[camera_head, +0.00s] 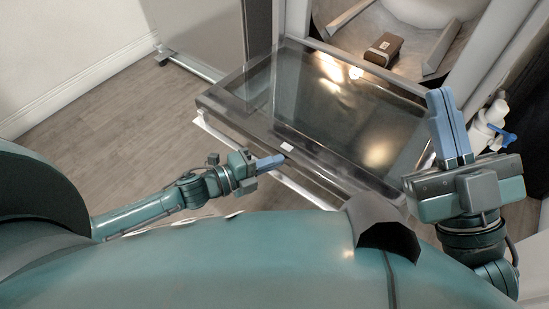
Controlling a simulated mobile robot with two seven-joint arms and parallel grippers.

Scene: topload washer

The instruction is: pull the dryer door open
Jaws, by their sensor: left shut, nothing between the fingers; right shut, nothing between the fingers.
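The dryer door (213,97) is a grey-framed panel with a dark, glossy glass middle. It is folded down from the machine front, looks about level, and the opening behind it is uncovered. My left gripper (282,160) is shut and empty, with its blue fingertips at the door's front edge near a small white label. I cannot tell whether they touch it. My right gripper (436,92) is shut and empty, its blue fingers pointing up beside the door's right edge. Its body overlaps the door's near right corner in the picture.
A brown box (384,48) lies inside the machine opening, with pale parts around it. White bottles with a blue part (490,125) stand at the right, close to my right gripper. Wooden floor (120,110) is clear at the left, below a white wall.

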